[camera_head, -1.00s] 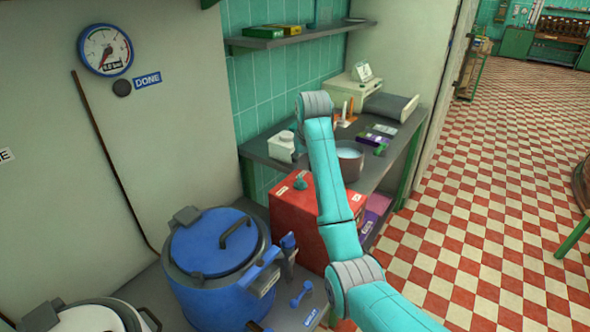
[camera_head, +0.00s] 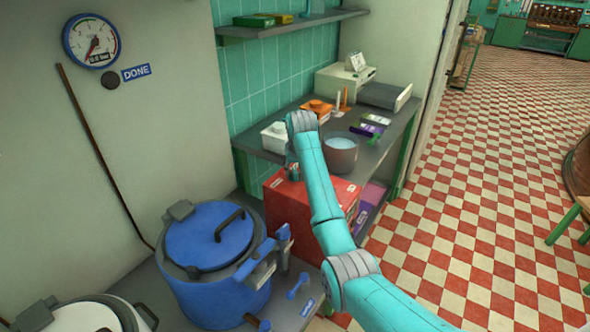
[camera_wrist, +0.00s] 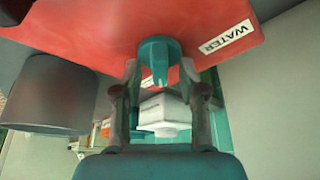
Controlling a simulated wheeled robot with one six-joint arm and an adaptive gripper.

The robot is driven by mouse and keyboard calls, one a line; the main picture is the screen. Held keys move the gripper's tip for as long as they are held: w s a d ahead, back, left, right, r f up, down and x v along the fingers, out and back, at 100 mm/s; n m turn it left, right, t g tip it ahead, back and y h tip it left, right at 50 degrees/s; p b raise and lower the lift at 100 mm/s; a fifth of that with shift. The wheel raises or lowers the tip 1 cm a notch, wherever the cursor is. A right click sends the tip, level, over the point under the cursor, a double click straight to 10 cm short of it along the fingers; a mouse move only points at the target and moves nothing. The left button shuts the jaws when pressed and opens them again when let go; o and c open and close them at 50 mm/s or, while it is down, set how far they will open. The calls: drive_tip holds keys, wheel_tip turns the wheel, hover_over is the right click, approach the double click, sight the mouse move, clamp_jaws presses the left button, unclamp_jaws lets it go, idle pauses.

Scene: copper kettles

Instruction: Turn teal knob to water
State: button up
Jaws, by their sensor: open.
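The teal knob (camera_wrist: 158,52) sits on the face of a red box (camera_wrist: 90,25) in the wrist view. A white WATER label (camera_wrist: 227,37) is on the box to the right of the knob. My gripper (camera_wrist: 160,68) is open, with one finger on each side of the knob's near end. I cannot tell whether the fingers touch it. In the head view the red box (camera_head: 285,205) stands below the end of my arm, which largely hides the knob and gripper.
A grey pot (camera_head: 341,153) stands close by on the shelf, also large at left in the wrist view (camera_wrist: 48,92). A white lidded container (camera_head: 275,136) is behind my arm. A blue-lidded kettle (camera_head: 212,250) stands left of the red box.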

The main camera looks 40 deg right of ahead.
clamp_jaws()
drive_tip(key=shift+n, duration=0.3)
drive_tip(key=n+y, duration=0.1)
drive_tip(key=n, duration=0.2)
drive_tip(key=shift+d+t, duration=0.15)
drive_tip(key=shift+t, duration=0.15)
drive_tip(key=n+y, duration=0.1)
drive_tip(key=n, duration=0.2)
drive_tip(key=n+y, duration=0.1)
drive_tip(key=n, duration=0.2)
drive_tip(key=shift+d+y, duration=0.1)
drive_tip(key=shift+y, duration=0.2)
drive_tip(key=n+g+y, duration=0.1)
drive_tip(key=n, duration=0.3)
drive_tip(key=shift+w+d+n+g+y, duration=0.1)
drive_tip(key=shift+n+g+y, duration=0.3)
drive_tip(key=shift+n, duration=0.65)
drive_tip(key=shift+n+g+y, duration=0.3)
drive_tip(key=shift+n+g, duration=0.1)
drive_tip(key=shift+n, duration=0.65)
